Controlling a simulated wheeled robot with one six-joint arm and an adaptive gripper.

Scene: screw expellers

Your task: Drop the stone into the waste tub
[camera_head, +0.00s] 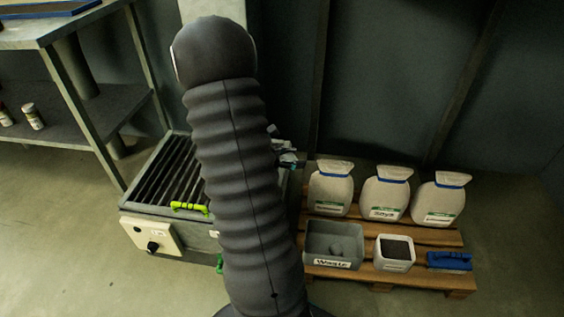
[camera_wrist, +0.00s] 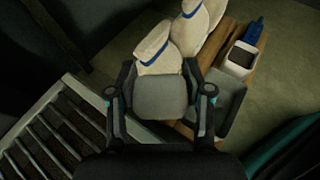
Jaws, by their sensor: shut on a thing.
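My gripper (camera_wrist: 161,97) is shut on the stone (camera_wrist: 160,93), a grey rounded block held between the two fingers in the wrist view. In the head view my arm hides most of the gripper and the stone. The waste tub (camera_head: 354,262) is a grey open box with a "WASTE" label, on the pallet right of my arm. In the wrist view the tub (camera_wrist: 230,104) is to the right of the stone, partly hidden by the right finger.
Several white sacks (camera_head: 385,193) stand behind the tub on the wooden pallet (camera_head: 440,279). A white bin with dark contents (camera_head: 394,266) and a blue brush-like item (camera_head: 449,261) are right of the tub. A slatted machine (camera_head: 165,180) with a green handle stands left.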

